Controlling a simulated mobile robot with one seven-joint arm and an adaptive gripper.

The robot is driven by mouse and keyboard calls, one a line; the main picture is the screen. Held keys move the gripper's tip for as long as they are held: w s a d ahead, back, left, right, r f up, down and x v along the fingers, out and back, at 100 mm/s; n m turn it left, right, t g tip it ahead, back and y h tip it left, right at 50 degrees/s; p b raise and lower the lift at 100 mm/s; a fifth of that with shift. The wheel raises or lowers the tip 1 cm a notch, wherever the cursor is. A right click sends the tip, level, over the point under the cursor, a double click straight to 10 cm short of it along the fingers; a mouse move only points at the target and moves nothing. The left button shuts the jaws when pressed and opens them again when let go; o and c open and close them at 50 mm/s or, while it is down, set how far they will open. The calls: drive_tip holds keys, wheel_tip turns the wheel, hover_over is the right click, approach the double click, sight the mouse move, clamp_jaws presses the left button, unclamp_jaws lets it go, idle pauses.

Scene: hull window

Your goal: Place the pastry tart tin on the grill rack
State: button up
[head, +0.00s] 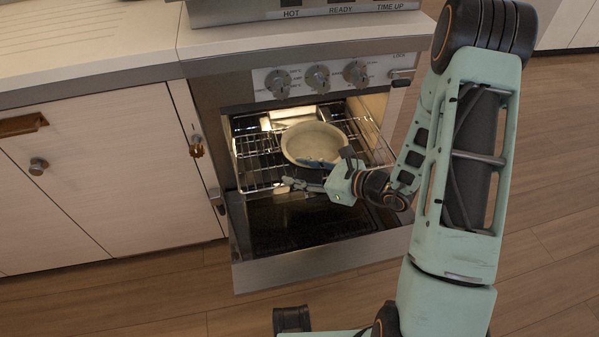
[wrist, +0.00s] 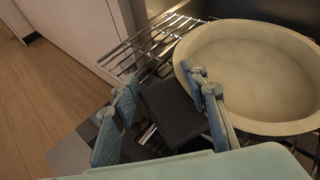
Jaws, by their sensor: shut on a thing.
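The pastry tart tin (head: 313,143) is a round, pale cream dish with a raised rim. It is over the grill rack (head: 262,172) in the open oven, and I cannot tell whether it fully rests on the wires. In the wrist view the tin (wrist: 255,70) fills the right side, with the wire rack (wrist: 150,45) to its left. In the wrist view one finger of my gripper (wrist: 162,95) overlaps the rim and the other is to the left; the exact contact is hidden.
The oven door (head: 310,260) hangs open below the rack. Control knobs (head: 317,78) line the panel above the opening. White cabinets (head: 90,180) stand to the left. A dark block (wrist: 175,110) shows between the fingers; I cannot tell what it is.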

drive_tip(key=o, duration=1.5)
drive_tip(key=shift+d+r, duration=0.1)
drive_tip(key=shift+r, duration=0.05)
drive_tip(key=p+v, duration=0.3)
drive_tip(key=v, duration=0.8)
drive_tip(key=shift+s+d+r, duration=0.1)
drive_tip(key=shift+s+d, duration=0.2)
